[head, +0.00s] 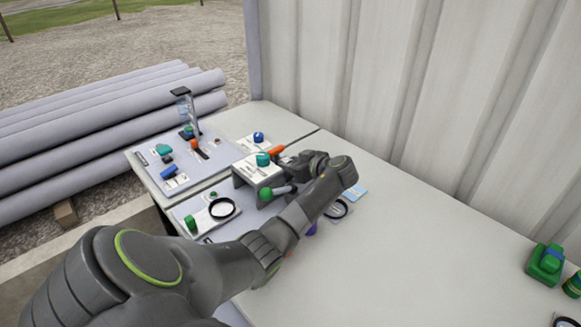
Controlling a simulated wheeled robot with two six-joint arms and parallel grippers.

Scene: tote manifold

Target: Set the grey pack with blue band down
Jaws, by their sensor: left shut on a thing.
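My left arm reaches in from the lower left across the table. Its gripper (285,163) is over the far part of the table, beside a pale raised block (258,173) with a teal knob and an orange handle. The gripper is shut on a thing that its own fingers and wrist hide. I take this to be the grey pack with blue band, but I cannot make out its grey body or band. Whether it touches the surface below cannot be told. My right gripper is not in view.
A green ball-ended lever (266,194) stands close by the gripper. A plate with a black ring (221,208) lies nearer left. A grey board (183,166) holds several small parts. A green pack with a blue band (545,262) sits far right. The middle-right table (420,240) is clear.

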